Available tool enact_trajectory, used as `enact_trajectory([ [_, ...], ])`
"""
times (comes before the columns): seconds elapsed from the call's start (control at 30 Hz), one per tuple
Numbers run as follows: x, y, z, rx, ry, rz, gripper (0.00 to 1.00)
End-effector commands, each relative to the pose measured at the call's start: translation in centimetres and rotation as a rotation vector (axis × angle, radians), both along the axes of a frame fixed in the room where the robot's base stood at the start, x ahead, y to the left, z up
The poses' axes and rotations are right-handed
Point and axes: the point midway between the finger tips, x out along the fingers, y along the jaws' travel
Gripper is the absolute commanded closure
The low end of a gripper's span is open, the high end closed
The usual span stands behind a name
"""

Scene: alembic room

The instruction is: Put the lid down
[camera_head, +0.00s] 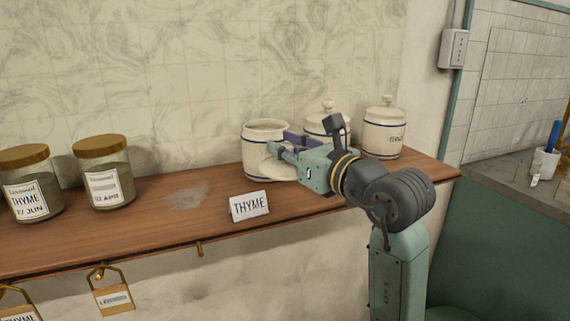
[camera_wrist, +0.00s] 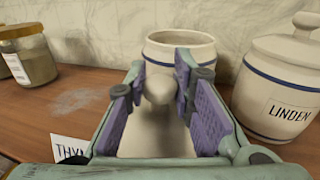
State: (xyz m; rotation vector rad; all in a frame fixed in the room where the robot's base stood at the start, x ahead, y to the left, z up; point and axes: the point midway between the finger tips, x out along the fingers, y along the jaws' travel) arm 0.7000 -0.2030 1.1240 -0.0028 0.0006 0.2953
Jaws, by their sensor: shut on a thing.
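A cream lid (camera_head: 278,172) hangs from my gripper (camera_head: 278,145), in front of an open cream jar (camera_head: 265,133) with blue bands. In the wrist view my gripper (camera_wrist: 160,78) is shut on the lid's round knob, and the lid's pale body (camera_wrist: 155,133) shows between the purple finger pads. The jar (camera_wrist: 183,50) stands just beyond the fingertips, its mouth uncovered. The lid appears tilted, and it hides part of the jar. I cannot tell whether the lid touches the jar or the shelf.
The wooden shelf (camera_head: 150,222) carries a THYME card (camera_head: 249,206) at its front edge. Two lidded jars (camera_head: 384,133) stand to the right; one reads LINDEN (camera_wrist: 285,85). Glass jars (camera_head: 104,175) stand at the left. A dusty patch (camera_head: 186,194) lies on the clear shelf between.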

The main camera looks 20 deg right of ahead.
Motion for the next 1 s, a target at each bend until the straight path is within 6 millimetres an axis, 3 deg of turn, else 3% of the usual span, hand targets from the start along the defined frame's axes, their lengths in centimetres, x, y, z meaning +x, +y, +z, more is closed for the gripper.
enact_trajectory([
  [0.43, 0.0, 0.1, -4.2, 0.002, 0.000, 0.001, 1.00],
  [0.93, 0.3, 0.1, -5.3, -0.001, -0.002, 0.001, 1.00],
  [0.97, 0.3, 0.1, -5.3, -0.002, -0.002, 0.001, 0.77],
  [1.0, 0.3, 0.1, -5.2, -0.002, -0.002, 0.001, 0.74],
])
